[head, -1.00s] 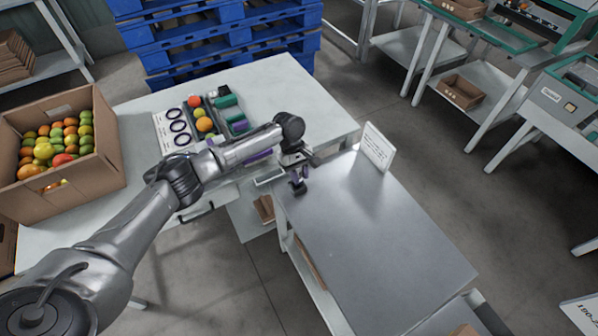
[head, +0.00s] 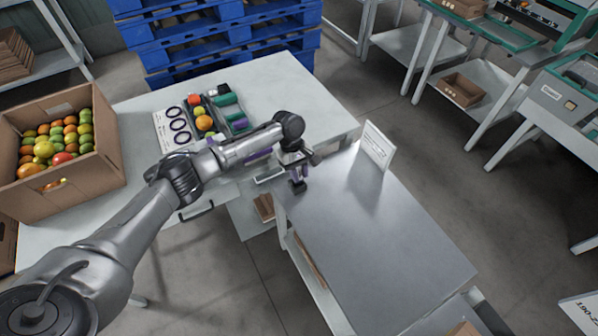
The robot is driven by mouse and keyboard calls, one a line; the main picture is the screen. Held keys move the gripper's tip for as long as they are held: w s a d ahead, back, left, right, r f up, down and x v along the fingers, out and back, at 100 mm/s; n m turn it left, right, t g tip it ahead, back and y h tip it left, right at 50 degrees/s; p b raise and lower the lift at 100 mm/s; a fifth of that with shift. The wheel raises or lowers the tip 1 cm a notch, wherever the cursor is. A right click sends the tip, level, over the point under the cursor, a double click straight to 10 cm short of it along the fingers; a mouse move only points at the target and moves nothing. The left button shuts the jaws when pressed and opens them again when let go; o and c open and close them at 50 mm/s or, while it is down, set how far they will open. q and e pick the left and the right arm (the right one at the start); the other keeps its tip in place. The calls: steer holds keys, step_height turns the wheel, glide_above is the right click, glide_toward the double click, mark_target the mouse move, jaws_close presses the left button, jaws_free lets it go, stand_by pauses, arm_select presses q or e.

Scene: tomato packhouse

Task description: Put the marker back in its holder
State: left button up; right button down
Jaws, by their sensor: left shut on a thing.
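A small dark block (head: 298,188) shows right below the fingertips, at the table's edge. I cannot tell whether it is the holder or part of what I hold, nor whether it touches the table. My right gripper is not in view.
A white sign (head: 377,146) stands at the metal table's back edge. The pale worktable (head: 290,85) holds a card with dark rings (head: 172,127), a tray with tomatoes (head: 204,123) and a carton of tomatoes (head: 97,190). The metal table's front is clear.

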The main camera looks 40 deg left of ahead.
arm_select(q)
steer(key=shift+f, duration=1.7)
steer(key=o, duration=1)
steer(key=shift+c, duration=0.2)
steer(key=c, duration=0.3)
steer(key=shift+r, duration=0.15)
step_height(320, 180, up, 7)
steer(key=p, duration=0.9)
stand_by(0.3)
